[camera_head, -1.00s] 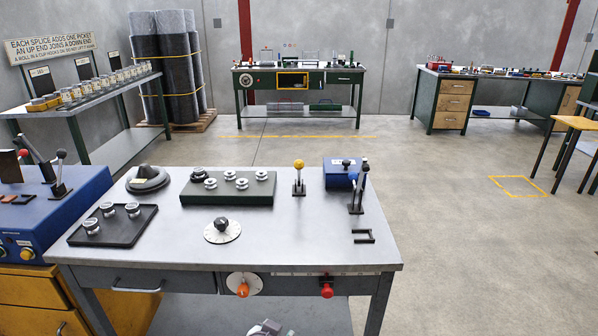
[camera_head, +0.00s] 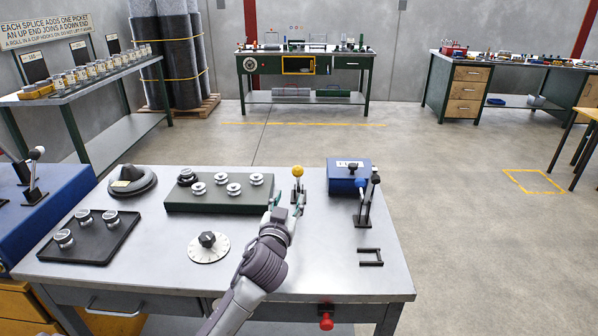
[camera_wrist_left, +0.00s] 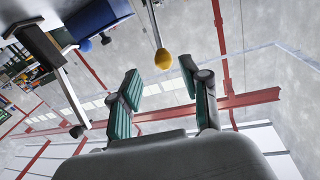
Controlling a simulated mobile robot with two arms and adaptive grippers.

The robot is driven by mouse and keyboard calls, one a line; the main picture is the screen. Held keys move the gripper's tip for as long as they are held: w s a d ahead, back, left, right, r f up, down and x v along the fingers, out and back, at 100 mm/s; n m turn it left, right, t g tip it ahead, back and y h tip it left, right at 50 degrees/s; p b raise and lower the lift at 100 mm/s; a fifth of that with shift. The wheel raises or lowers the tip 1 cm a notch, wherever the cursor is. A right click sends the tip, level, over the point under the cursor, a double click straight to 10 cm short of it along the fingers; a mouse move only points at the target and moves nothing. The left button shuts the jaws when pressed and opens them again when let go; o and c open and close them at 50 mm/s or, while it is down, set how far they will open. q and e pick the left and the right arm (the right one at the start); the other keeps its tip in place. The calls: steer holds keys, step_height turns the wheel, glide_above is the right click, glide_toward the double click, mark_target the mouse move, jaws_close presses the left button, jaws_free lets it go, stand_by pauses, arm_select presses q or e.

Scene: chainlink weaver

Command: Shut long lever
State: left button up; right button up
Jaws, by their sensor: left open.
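A lever with a yellow ball knob (camera_head: 298,171) stands upright on the grey bench. The frames do not show which is called the long lever. My left gripper (camera_head: 288,202) is open and empty at the yellow-knobbed lever, its fingertips just in front of and around it; contact cannot be told. In the left wrist view, the yellow knob (camera_wrist_left: 163,60) shows just beyond the open fingertips (camera_wrist_left: 160,82). My right gripper is out of view.
A green block with several metal spools (camera_head: 220,200) lies left of the gripper. The blue box (camera_head: 348,181) and a small black frame (camera_head: 370,257) lie to the right. A white dial (camera_head: 208,248) and dark tray (camera_head: 88,240) are nearer. The bench's front right is mostly clear.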

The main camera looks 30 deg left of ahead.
mark_target(298, 179)
arm_select(q)
steer(key=p+x, duration=0.1)
steer(key=x, duration=1)
steer(key=shift+w, duration=0.1)
steer(key=shift+w+a, duration=0.15)
steer(key=shift+w, duration=0.15)
steer(key=shift+w+a, duration=0.1)
steer(key=shift+w, duration=0.15)
steer(key=shift+c, duration=0.8)
jaws_close()
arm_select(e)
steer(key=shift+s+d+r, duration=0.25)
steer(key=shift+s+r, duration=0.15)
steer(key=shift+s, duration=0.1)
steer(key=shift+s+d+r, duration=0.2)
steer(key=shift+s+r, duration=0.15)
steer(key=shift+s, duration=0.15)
